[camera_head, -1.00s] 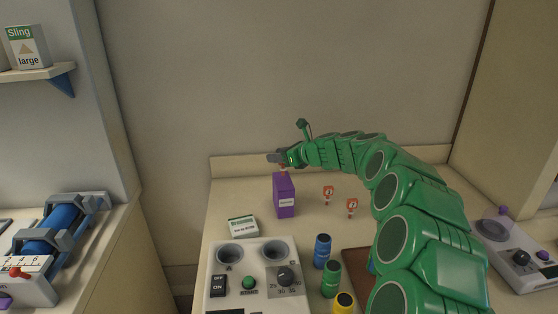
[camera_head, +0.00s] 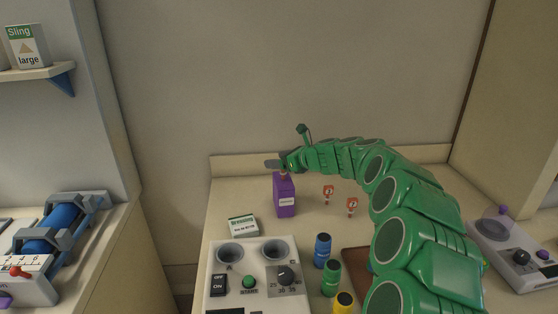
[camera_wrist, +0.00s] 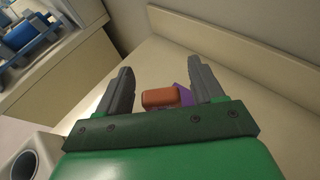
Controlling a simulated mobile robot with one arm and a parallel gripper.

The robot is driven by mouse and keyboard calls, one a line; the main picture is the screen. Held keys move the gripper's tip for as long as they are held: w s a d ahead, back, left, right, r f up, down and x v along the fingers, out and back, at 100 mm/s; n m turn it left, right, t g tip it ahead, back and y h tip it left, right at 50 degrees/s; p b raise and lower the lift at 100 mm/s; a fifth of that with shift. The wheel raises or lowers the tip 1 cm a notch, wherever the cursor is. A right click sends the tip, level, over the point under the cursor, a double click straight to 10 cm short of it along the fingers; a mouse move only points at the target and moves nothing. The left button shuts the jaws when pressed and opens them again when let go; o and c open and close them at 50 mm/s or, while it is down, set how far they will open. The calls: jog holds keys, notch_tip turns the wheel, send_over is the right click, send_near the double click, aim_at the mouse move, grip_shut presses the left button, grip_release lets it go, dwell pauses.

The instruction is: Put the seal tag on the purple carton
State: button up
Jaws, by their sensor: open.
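The purple carton (camera_head: 284,200) stands upright on the counter at centre in the head view. In the wrist view part of it (camera_wrist: 185,95) shows behind an orange-brown block (camera_wrist: 160,97), which looks like the seal tag. My gripper (camera_head: 273,163) is just above the carton's top. In the wrist view its two grey fingers (camera_wrist: 160,72) are spread, with the block between them and gaps on both sides. The block appears to be at the carton's top; its contact with it is hidden. Two similar orange-and-white tags (camera_head: 328,191) (camera_head: 352,206) stand on the counter right of the carton.
A white-green dressing box (camera_head: 242,226) and a control panel (camera_head: 257,290) are in front. Blue (camera_head: 322,250), green (camera_head: 331,278) and yellow (camera_head: 344,303) cylinders stand right of the panel. A brown tray (camera_head: 355,262) lies beside my arm. The back wall is close behind.

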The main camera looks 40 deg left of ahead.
jog(key=shift+r, duration=0.2)
jog(key=v, duration=1.2)
jog(key=shift+f, duration=0.15)
